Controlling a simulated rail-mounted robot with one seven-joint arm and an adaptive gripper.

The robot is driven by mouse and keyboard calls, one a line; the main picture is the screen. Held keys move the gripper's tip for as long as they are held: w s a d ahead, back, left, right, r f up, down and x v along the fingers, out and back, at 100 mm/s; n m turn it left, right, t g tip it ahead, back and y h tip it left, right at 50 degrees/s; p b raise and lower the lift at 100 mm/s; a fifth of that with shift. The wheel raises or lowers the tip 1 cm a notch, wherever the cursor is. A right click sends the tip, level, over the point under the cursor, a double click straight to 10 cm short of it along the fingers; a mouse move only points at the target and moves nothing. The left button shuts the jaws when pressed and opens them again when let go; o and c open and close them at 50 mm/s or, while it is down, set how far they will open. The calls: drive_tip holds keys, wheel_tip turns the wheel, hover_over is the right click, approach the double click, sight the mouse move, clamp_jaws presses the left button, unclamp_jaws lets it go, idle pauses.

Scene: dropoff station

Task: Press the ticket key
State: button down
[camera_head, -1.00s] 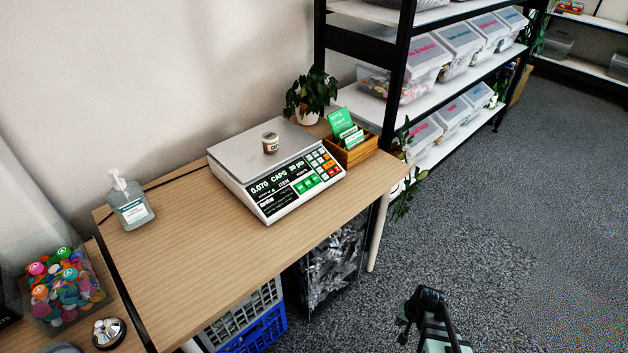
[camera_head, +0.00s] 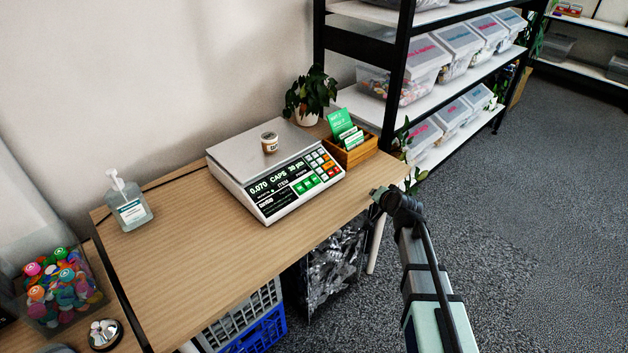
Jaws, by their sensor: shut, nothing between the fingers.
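The counting scale (camera_head: 262,206) stands on the wooden table, its sloped front panel facing me. Its display (camera_head: 276,188) reads "0.070 CAPS" and a piece count that looks like 39 or 30. The keypad (camera_head: 322,162) at the panel's right has white, red and orange keys, with green keys (camera_head: 305,184) lower down. I cannot read which one is the ticket key.
A wooden box of green cards (camera_head: 355,154) and a potted plant (camera_head: 310,98) stand behind and right of the scale. A sanitizer bottle (camera_head: 130,205) stands at left. The table front (camera_head: 215,255) is clear. Black shelving (camera_head: 398,80) rises behind on the right.

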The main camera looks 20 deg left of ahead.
sight(314, 179)
drive_tip(key=s+a+r+y+p, duration=0.1)
drive_tip(key=s+a+r+y, duration=0.1)
drive_tip(key=a+r, duration=0.4)
drive_tip(key=s+a+r+y+p, duration=0.1)
drive_tip(key=s+a+r, duration=0.1)
drive_tip(key=a+r, duration=0.5)
drive_tip(key=shift+s+a+r+n+y, duration=0.15)
drive_tip(key=shift+s+a+n+y, duration=0.2)
drive_tip(key=shift+a, duration=0.9)
drive_tip(key=shift+w, duration=0.1)
drive_tip(key=shift+w+a+f+b, duration=0.25)
drive_tip(key=shift+a+f+b, duration=0.4)
drive_tip(key=shift+f, duration=0.7)
drive_tip(key=shift+w+a+f+b, duration=0.25)
drive_tip(key=shift+a+f+b, duration=0.15)
drive_tip(key=shift+f+b, duration=0.75)
drive_tip(key=shift+w+a+f+b, duration=0.25)
drive_tip(key=shift+a+f+b, duration=0.3)
drive_tip(key=shift+f, duration=1.05)
drive_tip(key=shift+w+a+f+b, duration=0.1)
drive_tip(key=shift+a+f+b, duration=0.05)
drive_tip(key=shift+f+b, duration=0.25)
drive_tip(key=shift+a+f, duration=0.1)
drive_tip(key=shift+f, duration=0.25)
drive_tip(key=shift+r, duration=0.15)
drive_tip(key=shift+d+r, duration=0.25)
drive_tip(key=shift+r, duration=0.35)
